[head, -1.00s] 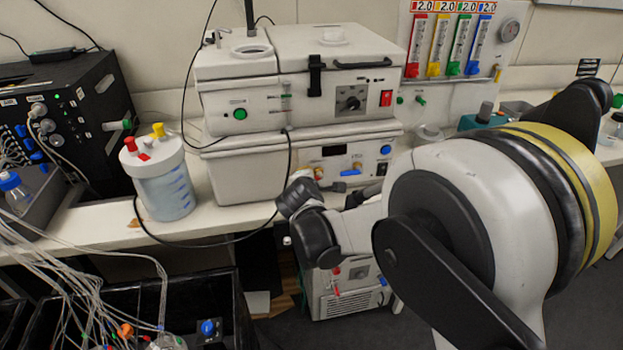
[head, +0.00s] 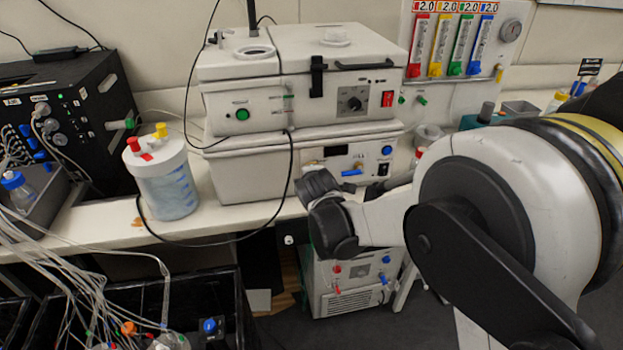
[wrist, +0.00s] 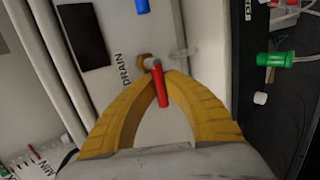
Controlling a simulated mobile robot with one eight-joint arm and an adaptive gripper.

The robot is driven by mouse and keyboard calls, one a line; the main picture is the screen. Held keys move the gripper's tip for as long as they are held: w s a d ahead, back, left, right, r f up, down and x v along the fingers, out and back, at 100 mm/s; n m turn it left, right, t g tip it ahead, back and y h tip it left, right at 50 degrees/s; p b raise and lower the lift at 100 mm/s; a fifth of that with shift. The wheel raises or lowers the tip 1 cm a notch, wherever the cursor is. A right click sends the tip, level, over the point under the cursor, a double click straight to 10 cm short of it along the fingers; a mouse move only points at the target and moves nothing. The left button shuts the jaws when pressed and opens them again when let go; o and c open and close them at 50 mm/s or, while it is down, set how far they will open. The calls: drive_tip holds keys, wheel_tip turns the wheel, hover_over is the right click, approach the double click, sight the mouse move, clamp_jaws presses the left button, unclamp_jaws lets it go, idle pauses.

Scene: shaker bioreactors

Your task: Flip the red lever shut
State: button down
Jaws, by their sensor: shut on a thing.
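The red lever (wrist: 161,92) shows in the wrist view on a brass valve fitting (wrist: 144,61), beside a DRAIN label on a pale panel. My gripper (wrist: 161,78) has yellow ribbed fingers that meet at the lever, one on each side, and is shut on it. In the head view, my gripper and the red lever are hidden behind my wrist. The panel belongs to the lower white bench unit (head: 250,175), whose blue lever (head: 352,172) points sideways.
A white-lidded jar (head: 165,180) stands on the bench to the left, with a black cable looping past it. A black machine (head: 70,110) is at far left. Another unit (head: 352,285) stands under the bench. Tubing and bottles fill a bin (head: 200,290) at lower left.

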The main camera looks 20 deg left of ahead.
drive_tip(key=c, duration=1.4)
unclamp_jaws()
drive_tip(key=shift+c, duration=0.2)
drive_tip(key=v, duration=1.2)
drive_tip(key=s+d+r+m+g+h, duration=0.15)
drive_tip(key=d+m, duration=0.35)
drive_tip(key=d, duration=0.6)
drive_tip(key=s+d+r+m+h, duration=0.25)
drive_tip(key=d+m, duration=0.25)
drive_tip(key=d, duration=0.6)
drive_tip(key=s+d+f+m+g, duration=0.2)
drive_tip(key=s+d+m, duration=1.1)
drive_tip(key=s+d, duration=0.3)
drive_tip(key=shift+s+d, duration=0.2)
drive_tip(key=shift+d, duration=0.2)
